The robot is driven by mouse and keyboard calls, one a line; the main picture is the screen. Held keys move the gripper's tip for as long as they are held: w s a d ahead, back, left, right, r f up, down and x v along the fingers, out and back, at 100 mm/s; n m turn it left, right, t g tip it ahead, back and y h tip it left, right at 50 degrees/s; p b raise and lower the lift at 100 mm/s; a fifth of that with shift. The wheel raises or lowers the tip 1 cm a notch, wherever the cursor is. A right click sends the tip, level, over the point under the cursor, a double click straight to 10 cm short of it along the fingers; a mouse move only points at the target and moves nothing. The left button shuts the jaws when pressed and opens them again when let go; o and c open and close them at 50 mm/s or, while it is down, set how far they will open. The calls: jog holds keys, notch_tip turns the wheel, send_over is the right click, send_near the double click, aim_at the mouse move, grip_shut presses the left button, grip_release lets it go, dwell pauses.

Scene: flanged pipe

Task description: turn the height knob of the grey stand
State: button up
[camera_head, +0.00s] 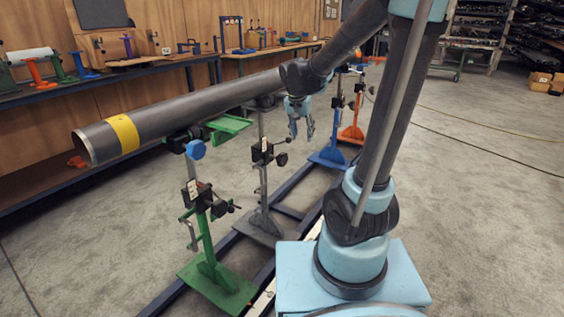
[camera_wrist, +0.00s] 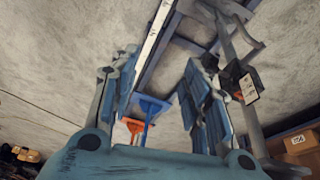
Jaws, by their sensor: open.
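The grey stand (camera_head: 263,188) stands upright on a grey base behind the green stand. Its black clamp block carries a white label, and a small dark round knob (camera_head: 282,159) sticks out on the right. My gripper (camera_head: 301,132) hangs fingers down, above and to the right of that knob, apart from it. In the wrist view my gripper (camera_wrist: 160,78) is open with nothing between its blue finger pads. What looks like the grey stand's black labelled block (camera_wrist: 240,82) shows there beyond the right finger. The knob cannot be made out in the wrist view.
A long grey pipe (camera_head: 190,110) with a yellow band lies over the stands. A green stand (camera_head: 208,245) is in front, a blue stand (camera_head: 330,157) and an orange stand (camera_head: 354,132) behind. Dark floor rails (camera_head: 290,212) link the bases. Workbenches line the wall.

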jog(key=m, duration=0.2)
send_near(280, 155)
notch_tip(280, 155, up, 4)
jog(key=s+a, duration=0.1)
jog(key=s, duration=0.1)
jog(key=shift+t+h, duration=0.3)
jog(key=shift+t, duration=0.1)
jog(key=x, duration=1.7)
jog(key=shift+f, duration=0.25)
grip_shut()
